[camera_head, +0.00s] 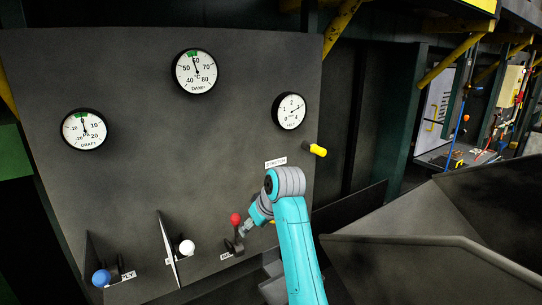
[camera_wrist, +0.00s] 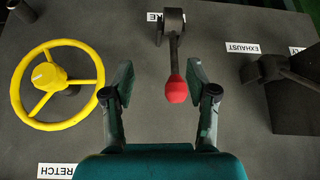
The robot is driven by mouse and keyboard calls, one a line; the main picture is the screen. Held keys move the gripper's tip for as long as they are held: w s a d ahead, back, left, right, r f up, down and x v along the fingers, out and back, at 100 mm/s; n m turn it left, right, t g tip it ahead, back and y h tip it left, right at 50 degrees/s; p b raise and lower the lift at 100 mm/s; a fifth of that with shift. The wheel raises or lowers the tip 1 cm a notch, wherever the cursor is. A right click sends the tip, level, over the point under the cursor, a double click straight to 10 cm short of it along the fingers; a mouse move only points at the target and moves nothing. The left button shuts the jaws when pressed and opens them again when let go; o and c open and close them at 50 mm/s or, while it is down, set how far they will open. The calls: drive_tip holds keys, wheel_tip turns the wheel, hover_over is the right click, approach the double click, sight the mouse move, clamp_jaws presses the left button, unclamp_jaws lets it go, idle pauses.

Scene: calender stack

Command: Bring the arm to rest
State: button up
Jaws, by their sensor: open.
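My gripper (camera_wrist: 160,82) is open in the wrist view, its two dark fingers spread wide with nothing clasped. A red knob (camera_wrist: 176,90) on a dark lever (camera_wrist: 173,52) shows between the fingertips, nearer the right one; I see a gap on each side. In the head view my teal and grey arm (camera_head: 297,245) reaches up and bends left toward the panel. There my gripper (camera_head: 246,229) is small and partly hidden, close beside the red knob (camera_head: 235,219).
The dark panel (camera_head: 150,140) carries three round gauges, including DAMP (camera_head: 195,72). A white knob (camera_head: 187,247) and a blue knob (camera_head: 101,278) are lower left, with upright dividers nearby. A yellow handwheel (camera_wrist: 58,84) is left of my fingers in the wrist view; another lever (camera_wrist: 270,69) is right.

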drive_tip(key=s+d+f+m+t, duration=0.1)
drive_tip(key=s+d+f, duration=0.2)
drive_tip(key=f, duration=0.5)
drive_tip(key=s+d+f+m+t, duration=0.1)
drive_tip(key=s+d+f, duration=0.1)
drive_tip(key=f, duration=0.5)
drive_tip(key=s+d+f+m, duration=0.1)
drive_tip(key=s+d+f, duration=0.2)
drive_tip(key=f, duration=0.5)
drive_tip(key=s+d+f+m+t+h, duration=0.1)
drive_tip(key=s+d+f, duration=0.35)
drive_tip(key=s, duration=0.35)
drive_tip(key=s+d+f+m+t+h, duration=0.1)
drive_tip(key=s+d+f+t, duration=0.15)
drive_tip(key=s+f, duration=0.45)
drive_tip(key=s+d+r+m+t+h, duration=0.15)
drive_tip(key=s+d, duration=0.25)
drive_tip(key=s, duration=0.7)
drive_tip(key=s+d+r, duration=0.2)
drive_tip(key=s+d, duration=0.1)
drive_tip(key=s, duration=0.9)
drive_tip(key=s+d+r+m+t, duration=0.1)
drive_tip(key=s+d+r+t, duration=0.1)
drive_tip(key=s+r, duration=1.2)
drive_tip(key=shift+s+d+r+t+h, duration=0.35)
drive_tip(key=shift+s+t+h, duration=0.1)
drive_tip(key=shift+s, duration=0.6)
